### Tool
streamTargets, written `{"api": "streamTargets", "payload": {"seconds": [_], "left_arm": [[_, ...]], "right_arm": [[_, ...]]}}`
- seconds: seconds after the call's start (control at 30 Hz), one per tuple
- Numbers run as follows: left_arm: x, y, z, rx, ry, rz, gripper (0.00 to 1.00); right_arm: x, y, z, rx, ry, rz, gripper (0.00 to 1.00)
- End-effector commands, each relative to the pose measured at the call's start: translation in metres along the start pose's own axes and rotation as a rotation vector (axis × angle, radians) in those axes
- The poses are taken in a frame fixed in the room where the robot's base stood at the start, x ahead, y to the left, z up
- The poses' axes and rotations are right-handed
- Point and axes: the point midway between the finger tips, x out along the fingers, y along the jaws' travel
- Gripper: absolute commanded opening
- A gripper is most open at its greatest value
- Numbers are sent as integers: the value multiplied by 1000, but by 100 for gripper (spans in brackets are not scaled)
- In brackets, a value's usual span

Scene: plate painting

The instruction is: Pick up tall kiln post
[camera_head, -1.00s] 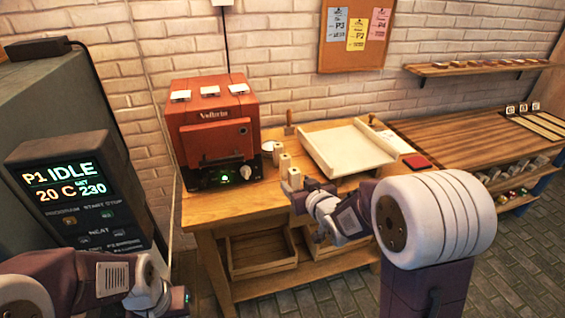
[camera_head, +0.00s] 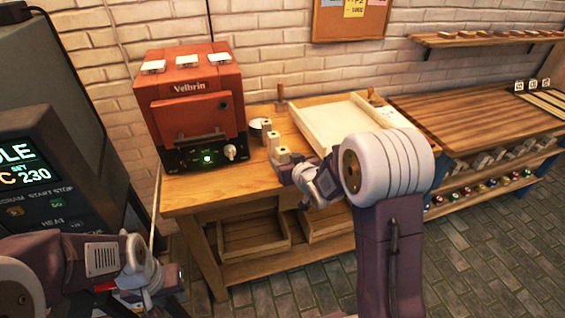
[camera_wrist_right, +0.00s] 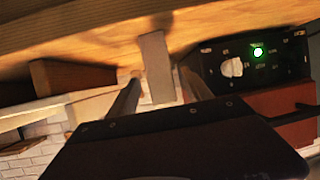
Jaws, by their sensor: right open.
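Small pale kiln posts stand in a row near the wooden bench's front edge: a narrow, taller-looking post (camera_head: 272,143), a nearer short one (camera_head: 283,155), and another pale piece (camera_head: 267,127) behind. My right gripper (camera_head: 281,168) is low beside the nearer posts and hides part of them. In the right wrist view, which looks upside down, a narrow post (camera_wrist_right: 157,68) shows between the two open fingers of the right gripper (camera_wrist_right: 160,88). Whether a finger touches the post I cannot tell. My left gripper (camera_head: 168,284) is at the lower left, its jaws unclear.
A red kiln (camera_head: 191,104) with a green light stands left of the posts. A pale tray (camera_head: 338,123) lies to their right, and a small round pot (camera_head: 257,127) behind. A grey machine (camera_head: 45,110) with a display fills the left side.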

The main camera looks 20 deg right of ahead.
Motion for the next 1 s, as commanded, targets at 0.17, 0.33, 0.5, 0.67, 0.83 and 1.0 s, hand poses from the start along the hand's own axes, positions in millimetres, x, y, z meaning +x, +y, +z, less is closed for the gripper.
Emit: {"api": "streamTargets", "payload": {"seconds": [0.17,0.33,0.5,0.67,0.83,1.0], "left_arm": [[0,0,0,0,0,0,36],[0,0,0,0,0,0,36],[0,0,0,0,0,0,36],[0,0,0,0,0,0,36],[0,0,0,0,0,0,36],[0,0,0,0,0,0,36]], "right_arm": [[22,-2,1,0,0,-1,58],[48,-2,0,-1,1,0,58],[52,-2,0,0,1,0,58],[52,-2,0,0,1,0,39],[52,-2,0,0,1,0,0],[52,-2,0,0,2,0,0]]}}
